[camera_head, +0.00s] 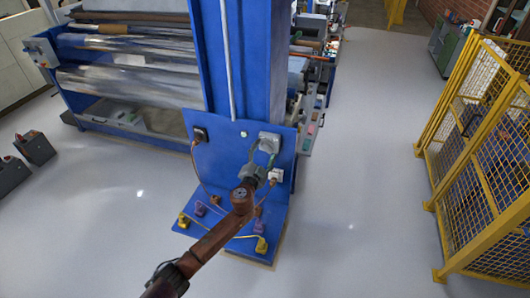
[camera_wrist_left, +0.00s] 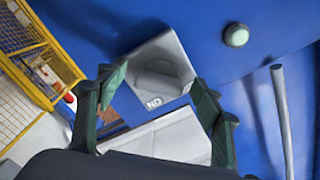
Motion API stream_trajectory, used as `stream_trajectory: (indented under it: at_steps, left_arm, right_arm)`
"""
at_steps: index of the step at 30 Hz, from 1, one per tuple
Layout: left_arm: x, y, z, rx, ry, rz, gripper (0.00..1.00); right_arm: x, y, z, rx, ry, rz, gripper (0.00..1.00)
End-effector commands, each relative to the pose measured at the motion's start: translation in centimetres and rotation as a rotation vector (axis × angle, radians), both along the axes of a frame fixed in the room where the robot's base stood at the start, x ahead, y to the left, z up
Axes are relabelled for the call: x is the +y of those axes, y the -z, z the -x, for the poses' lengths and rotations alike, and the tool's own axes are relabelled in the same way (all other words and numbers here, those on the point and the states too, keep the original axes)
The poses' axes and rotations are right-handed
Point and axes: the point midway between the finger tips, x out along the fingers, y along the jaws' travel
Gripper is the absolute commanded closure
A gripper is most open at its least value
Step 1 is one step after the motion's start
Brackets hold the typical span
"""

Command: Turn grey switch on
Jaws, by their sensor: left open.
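The grey switch (camera_head: 269,138) is a grey box high on the right side of the blue upright panel (camera_head: 225,150). In the left wrist view the grey switch (camera_wrist_left: 162,62) has a rounded raised middle and an upside-down "ON" label at its lower edge. My left gripper (camera_head: 267,157) is just in front of it and partly covers it in the head view. In the left wrist view the left gripper (camera_wrist_left: 160,82) is open, with a green-padded finger on either side of the switch and nothing held. Contact cannot be told. My right gripper is not in view.
A white box (camera_head: 276,175) sits below the switch, and a dark box (camera_head: 200,134) is to its left. A round pale button (camera_wrist_left: 236,35) is near the switch. Yellow plugs (camera_head: 261,245) and cables lie on the blue base. A yellow mesh fence (camera_head: 480,170) stands right; floor between is clear.

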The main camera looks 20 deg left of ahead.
Motion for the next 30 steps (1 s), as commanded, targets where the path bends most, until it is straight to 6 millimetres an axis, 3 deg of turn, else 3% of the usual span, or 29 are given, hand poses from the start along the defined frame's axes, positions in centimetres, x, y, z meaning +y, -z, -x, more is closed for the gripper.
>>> stream_trajectory:
  at_steps: [3,21,30]
  left_arm:
    - [-0.01,0.00,0.01,0.000,0.000,0.000,0.41]
    - [-0.04,0.01,0.03,0.000,0.000,0.000,0.81]
    - [-0.03,-0.01,0.03,-0.001,0.001,-0.043,0.81]
  right_arm:
    - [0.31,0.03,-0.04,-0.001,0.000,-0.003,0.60]
    - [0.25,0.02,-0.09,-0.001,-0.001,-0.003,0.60]
    - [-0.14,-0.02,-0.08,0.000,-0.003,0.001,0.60]
